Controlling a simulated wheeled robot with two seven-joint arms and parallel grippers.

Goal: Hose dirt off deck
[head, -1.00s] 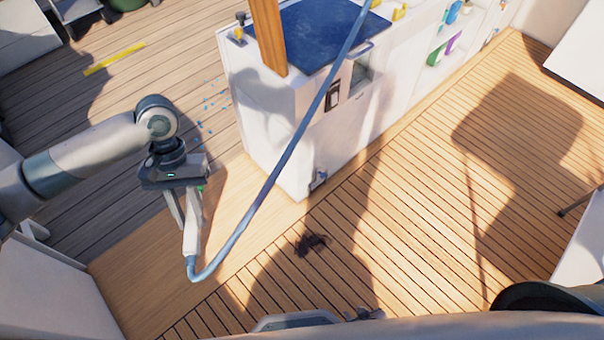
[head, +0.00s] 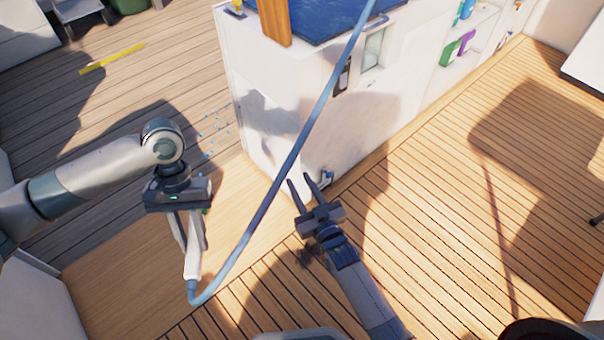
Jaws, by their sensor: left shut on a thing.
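A blue hose (head: 262,207) bends from the nozzle's lower end and runs up past the white cabinet's corner. My right gripper (head: 302,184) is open and empty, fingers apart, near the cabinet's lower corner. A small metal fitting (head: 327,178) sits low on the cabinet there, just beyond the fingertips. No water shows from the nozzle.
The white cabinet (head: 268,130) with a blue top (head: 320,15) and a wooden post (head: 274,22) blocks the middle. Blue specks (head: 213,130) lie on the deck left of it. A yellow strip (head: 112,58) lies further left. Open deck (head: 440,215) extends right.

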